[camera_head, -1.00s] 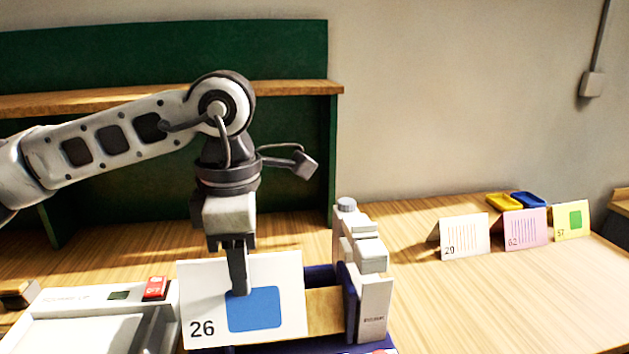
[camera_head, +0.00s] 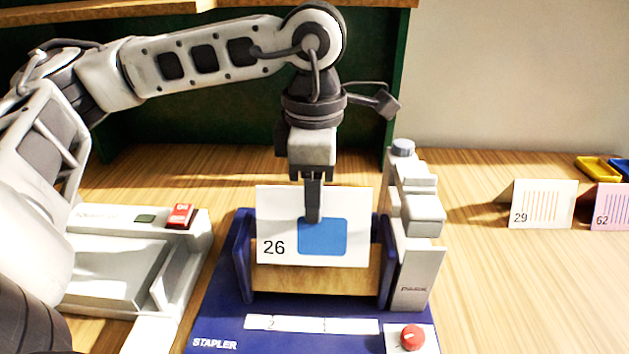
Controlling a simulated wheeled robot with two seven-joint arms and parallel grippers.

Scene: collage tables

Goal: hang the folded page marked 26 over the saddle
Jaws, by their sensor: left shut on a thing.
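The folded page marked 26 (camera_head: 345,252) is white with a blue rounded square. It is upright, in front of the upper part of the wooden saddle (camera_head: 318,281) on the blue stapler (camera_head: 222,322). My left gripper (camera_head: 313,215) points down from above and is shut on the page, one finger showing over its front face. The page's back half is hidden, so I cannot tell whether it rests on the saddle or hangs just above it. My right gripper is not in view.
The stapler's grey head (camera_head: 411,240) stands right of the saddle, with a red knob (camera_head: 411,337) in front. A white machine with a red switch (camera_head: 180,216) is at left. Folded cards 29 (camera_head: 543,204) and 62 (camera_head: 612,207) and a yellow tray (camera_head: 598,168) are at right.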

